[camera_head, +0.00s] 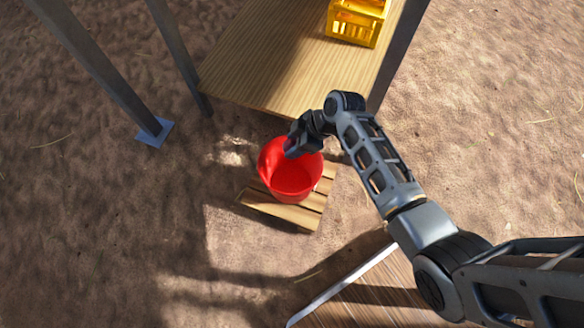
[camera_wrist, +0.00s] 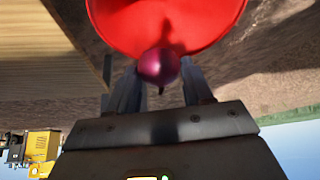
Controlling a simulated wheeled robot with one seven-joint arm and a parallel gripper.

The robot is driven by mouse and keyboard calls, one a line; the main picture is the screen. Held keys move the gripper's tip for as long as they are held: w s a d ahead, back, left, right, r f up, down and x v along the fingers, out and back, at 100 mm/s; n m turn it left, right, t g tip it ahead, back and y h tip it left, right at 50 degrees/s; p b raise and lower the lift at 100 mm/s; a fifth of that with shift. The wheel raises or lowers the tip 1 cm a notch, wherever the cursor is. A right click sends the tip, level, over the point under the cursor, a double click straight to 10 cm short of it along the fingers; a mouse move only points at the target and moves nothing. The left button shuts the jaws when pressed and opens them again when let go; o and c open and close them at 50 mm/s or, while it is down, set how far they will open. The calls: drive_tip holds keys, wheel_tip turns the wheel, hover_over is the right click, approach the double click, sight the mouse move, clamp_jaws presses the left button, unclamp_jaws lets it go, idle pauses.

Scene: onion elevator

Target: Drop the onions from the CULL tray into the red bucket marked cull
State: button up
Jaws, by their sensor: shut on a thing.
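The red bucket (camera_head: 290,178) stands on a small wooden pallet, and its inside looks empty from the head view. Any marking on it does not show. In the wrist view my gripper (camera_wrist: 160,80) is shut on a purple-red onion (camera_wrist: 158,66), held between the two fingertips. The red bucket (camera_wrist: 165,22) fills the view just beyond the onion. The CULL tray cannot be made out by any label.
The wooden pallet (camera_head: 285,208) sits on bare dirt. A wooden table (camera_head: 270,60) with metal posts stands behind, bearing a yellow crate (camera_head: 356,22). A wooden surface with a pale metal edge (camera_head: 345,285) lies at the front. Open dirt is on the left.

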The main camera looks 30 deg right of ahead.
wheel_tip(320, 180, down, 6)
drive_tip(key=b, duration=0.5)
drive_tip(key=o, duration=1.1)
drive_tip(key=p+v, duration=0.2)
drive_tip(key=v, duration=0.5)
drive_tip(key=shift+s+d+r+p, duration=0.1)
drive_tip(key=shift+s+r+p, duration=0.05)
drive_tip(key=shift+r+p, duration=0.2)
drive_tip(key=shift+f, duration=0.1)
